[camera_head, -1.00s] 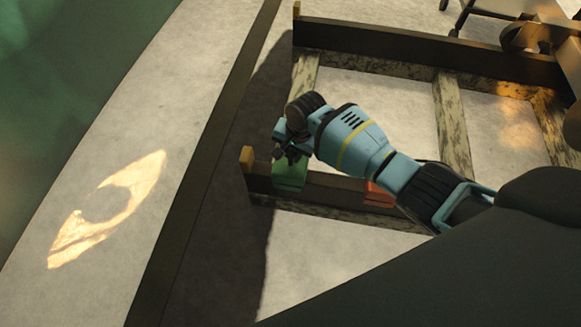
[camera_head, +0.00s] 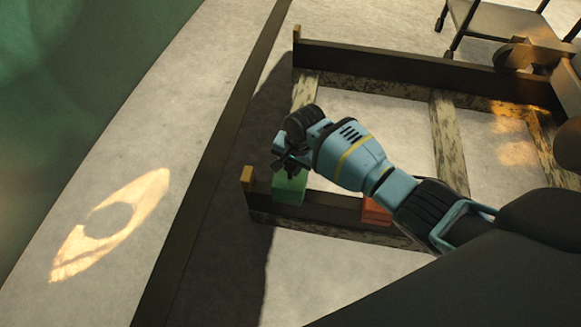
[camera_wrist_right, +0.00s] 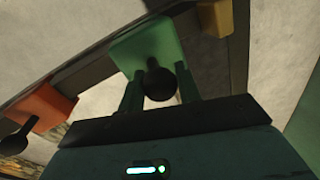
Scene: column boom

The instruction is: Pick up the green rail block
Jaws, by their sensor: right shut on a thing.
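The green rail block (camera_head: 289,188) sits at the near rail, close to its left end, in the head view. In the right wrist view the green block (camera_wrist_right: 146,42) has a dark round knob, and the right gripper's two fingers (camera_wrist_right: 160,92) stand on either side of that knob. Whether the block still touches the rail cannot be told. My left gripper is not in view.
An orange-red block (camera_head: 376,211) sits farther right on the near dark rail (camera_head: 330,208), close to my right forearm. It also shows in the wrist view (camera_wrist_right: 40,105). A yellow end stop (camera_head: 247,178) marks the rail's left end. A far rail (camera_head: 420,66) and a cart (camera_head: 495,20) stand beyond.

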